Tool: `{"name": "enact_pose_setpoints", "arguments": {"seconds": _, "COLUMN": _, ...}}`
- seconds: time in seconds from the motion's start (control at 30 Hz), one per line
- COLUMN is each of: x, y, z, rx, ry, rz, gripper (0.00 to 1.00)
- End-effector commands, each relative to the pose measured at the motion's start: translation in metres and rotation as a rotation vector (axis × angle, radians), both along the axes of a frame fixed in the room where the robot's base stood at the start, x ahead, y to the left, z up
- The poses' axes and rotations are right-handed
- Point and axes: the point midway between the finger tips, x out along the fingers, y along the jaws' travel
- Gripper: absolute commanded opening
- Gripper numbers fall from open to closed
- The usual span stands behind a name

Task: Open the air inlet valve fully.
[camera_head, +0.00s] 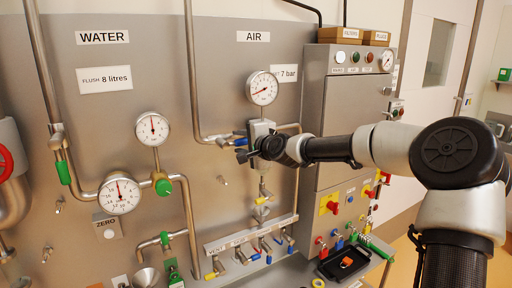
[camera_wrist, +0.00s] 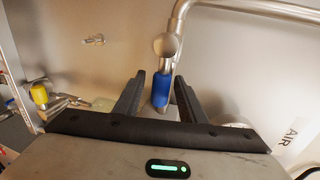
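The air inlet pipe (camera_head: 193,80) comes down the panel left of the AIR label and bends right to a valve with a blue lever (camera_head: 240,142). In the wrist view the blue lever (camera_wrist: 161,90) shows between my gripper's black fingers, below a round metal end of the pipe fitting. My gripper (camera_wrist: 158,100) is open, with a narrow gap visible on each side of the lever; I cannot tell how deep the lever sits between the fingers. In the head view my gripper (camera_head: 243,155) is at the lever, and my wrist partly hides the valve.
An air gauge (camera_head: 262,88) sits just above my gripper. A filter body stands behind my wrist, with a yellow-handled valve (camera_head: 262,200) below. A grey control cabinet (camera_head: 345,110) stands to the right. A manifold (camera_head: 250,236) with several small blue and yellow levers runs beneath.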

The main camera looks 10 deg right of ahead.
Motion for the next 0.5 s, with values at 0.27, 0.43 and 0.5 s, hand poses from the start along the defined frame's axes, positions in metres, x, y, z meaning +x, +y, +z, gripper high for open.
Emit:
{"name": "enact_pose_setpoints", "arguments": {"seconds": 0.27, "x": -0.055, "y": -0.026, "z": 0.012, "rx": -0.002, "ry": 0.0, "rz": -0.005, "gripper": 0.37}}
{"name": "enact_pose_setpoints", "arguments": {"seconds": 0.43, "x": -0.085, "y": -0.038, "z": 0.02, "rx": 0.0, "ry": 0.001, "rz": -0.004, "gripper": 0.37}}
{"name": "enact_pose_setpoints", "arguments": {"seconds": 0.5, "x": -0.096, "y": -0.043, "z": 0.023, "rx": 0.001, "ry": 0.001, "rz": -0.003, "gripper": 0.37}}
